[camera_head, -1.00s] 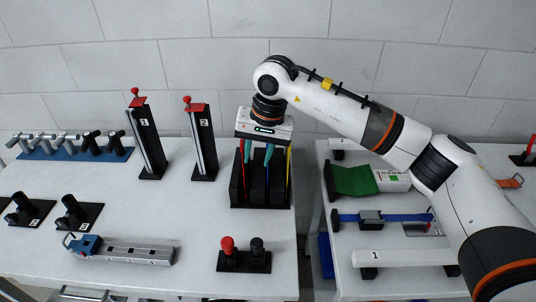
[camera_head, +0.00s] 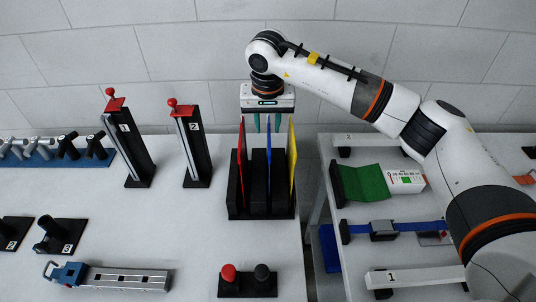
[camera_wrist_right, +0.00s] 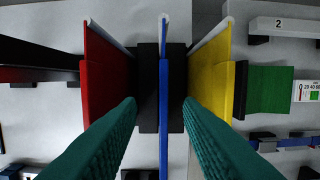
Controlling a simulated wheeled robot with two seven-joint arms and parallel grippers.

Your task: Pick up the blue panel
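The blue panel (camera_head: 269,142) stands upright in the middle of a black rack (camera_head: 262,213), between a red panel (camera_head: 242,140) and a yellow panel (camera_head: 292,150). My right gripper (camera_head: 267,126) is over the rack, pointing down. In the right wrist view its two teal fingers (camera_wrist_right: 160,104) are spread apart and empty. The blue panel (camera_wrist_right: 164,95) appears edge-on in the gap between them, with clear space on both sides. The red panel (camera_wrist_right: 105,75) is left of the fingers and the yellow panel (camera_wrist_right: 212,75) right. My left gripper is not in view.
Two tall black stands with red knobs, numbered 1 (camera_head: 128,145) and 2 (camera_head: 190,150), are left of the rack. A red and black button box (camera_head: 247,284) lies in front. A second table with a green piece (camera_head: 362,183) is at the right, across a gap.

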